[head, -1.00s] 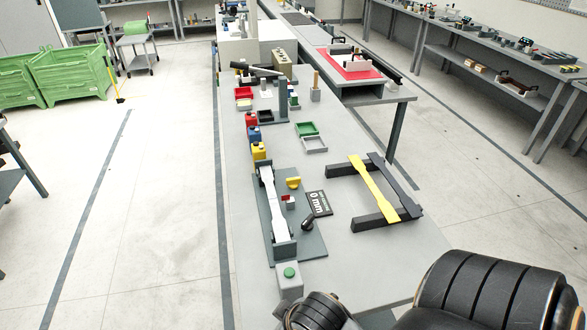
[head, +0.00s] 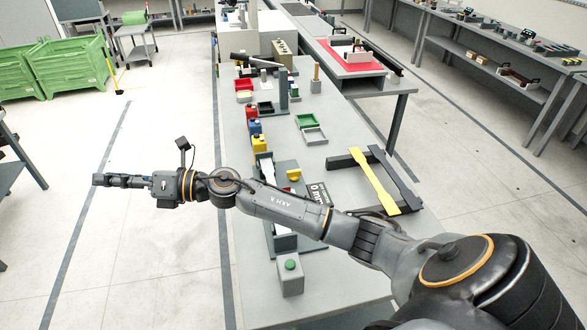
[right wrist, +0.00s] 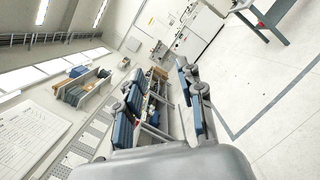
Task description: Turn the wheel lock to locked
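The tensile rig on the table holds a white strip specimen (head: 264,165) and is partly hidden behind my right arm. A yellow part (head: 294,175) and a dark "0 mm" display (head: 318,193) sit beside it. I cannot pick out the wheel lock for sure; the black lever beside the display earlier is now hidden by my arm. My right gripper (head: 108,180) is stretched across the table to the left, above the floor, away from the rig. In the right wrist view its two fingers (right wrist: 160,82) are apart with nothing between them. My left gripper is not in view.
A grey box with a green button (head: 290,273) stands at the rig's near end. A dark frame with a yellow strip (head: 373,181) lies to the right. Several coloured bottles and trays (head: 307,121) stand farther back.

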